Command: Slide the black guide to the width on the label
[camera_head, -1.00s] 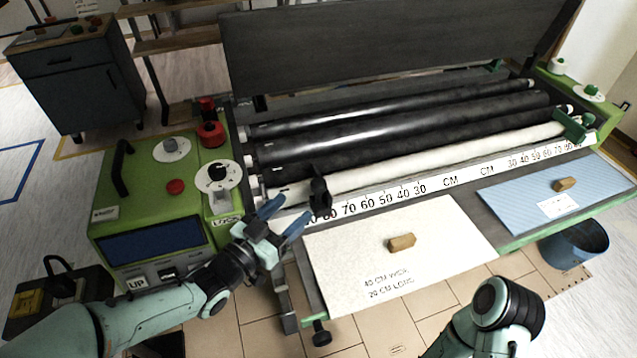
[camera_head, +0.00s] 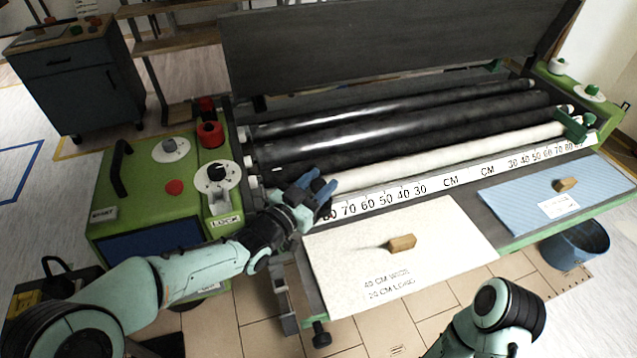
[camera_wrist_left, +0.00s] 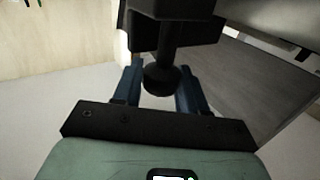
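The black guide (camera_wrist_left: 172,28) shows in the left wrist view as a dark block with a stem and round knob. In the head view my left gripper hides most of it, near the 80 end of the left scale (camera_head: 385,200). My left gripper (camera_head: 318,184) is at the guide. In the wrist view its blue fingers are open on either side of the knob, with gaps visible. The white sheet (camera_head: 450,230) bears the label "40 CM WIDE, 20 CM LONG" (camera_head: 387,284). My right gripper is out of view.
A wooden block (camera_head: 402,242) lies on the white sheet. A blue sheet (camera_head: 520,195) with another block (camera_head: 565,184) lies right. A green guide (camera_head: 574,124) stands at the far right. The green control box (camera_head: 130,185) is left of the rollers (camera_head: 400,135).

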